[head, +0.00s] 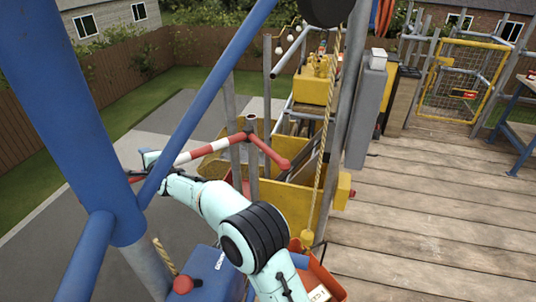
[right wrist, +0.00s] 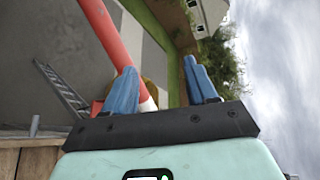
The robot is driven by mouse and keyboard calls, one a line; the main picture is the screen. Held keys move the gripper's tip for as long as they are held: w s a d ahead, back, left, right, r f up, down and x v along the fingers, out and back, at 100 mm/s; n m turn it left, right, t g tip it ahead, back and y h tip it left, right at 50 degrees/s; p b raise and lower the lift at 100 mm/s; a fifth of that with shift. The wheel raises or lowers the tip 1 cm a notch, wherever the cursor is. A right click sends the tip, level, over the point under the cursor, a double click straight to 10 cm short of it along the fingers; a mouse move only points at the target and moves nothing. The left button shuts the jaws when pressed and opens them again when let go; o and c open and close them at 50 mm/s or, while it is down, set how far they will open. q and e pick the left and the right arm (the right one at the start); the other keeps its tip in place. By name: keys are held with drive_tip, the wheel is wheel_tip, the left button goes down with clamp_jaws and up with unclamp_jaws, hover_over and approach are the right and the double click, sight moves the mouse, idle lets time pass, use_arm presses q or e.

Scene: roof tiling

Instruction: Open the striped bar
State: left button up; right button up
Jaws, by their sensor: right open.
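The red and white striped bar (head: 205,152) runs out to the left from an upright post in the head view. A bent red arm on its other side points to the right. My right arm reaches left below the bar, and its gripper (head: 149,158) is close to the bar's outer left end. In the right wrist view the right gripper (right wrist: 160,64) is open, with blue fingers apart. The bar's red length (right wrist: 108,32) passes behind the left finger, and a white band shows near that finger's base. I cannot tell whether they touch. My left gripper is not in view.
Blue scaffold tubes (head: 222,72) cross close to my arm at left. The plank deck (head: 430,215) at right is largely clear. A yellow mesh gate (head: 462,80) stands farther back.

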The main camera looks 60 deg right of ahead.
drive_tip(key=s+d+f+m+g+h, duration=0.1)
drive_tip(key=s+d+m+h, duration=0.1)
drive_tip(key=d+m+h, duration=0.3)
drive_tip(key=s+d+f+m+g+h, duration=0.1)
drive_tip(key=s+d+h, duration=0.1)
drive_tip(key=d, duration=0.5)
drive_tip(key=m+g+h+p, duration=0.1)
drive_tip(key=m+g+h, duration=0.55)
drive_tip(key=g, duration=0.55)
approach(270, 155)
drive_tip(key=shift+m, duration=0.45)
drive_tip(key=d+p, duration=0.1)
drive_tip(key=d, duration=0.2)
drive_tip(key=d+f+p, duration=0.1)
drive_tip(key=d, duration=0.2)
drive_tip(key=d+p, duration=0.1)
drive_tip(key=d, duration=0.3)
drive_tip(key=shift+w+d+f, duration=0.1)
drive_tip(key=shift+w+f, duration=0.15)
drive_tip(key=shift+f, duration=0.05)
drive_tip(key=shift+d+f+p, duration=0.2)
drive_tip(key=shift+d+p, duration=0.1)
drive_tip(key=shift+d, duration=0.3)
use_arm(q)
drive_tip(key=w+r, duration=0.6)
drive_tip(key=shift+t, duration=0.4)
use_arm(e)
drive_tip(key=shift+f, duration=0.1)
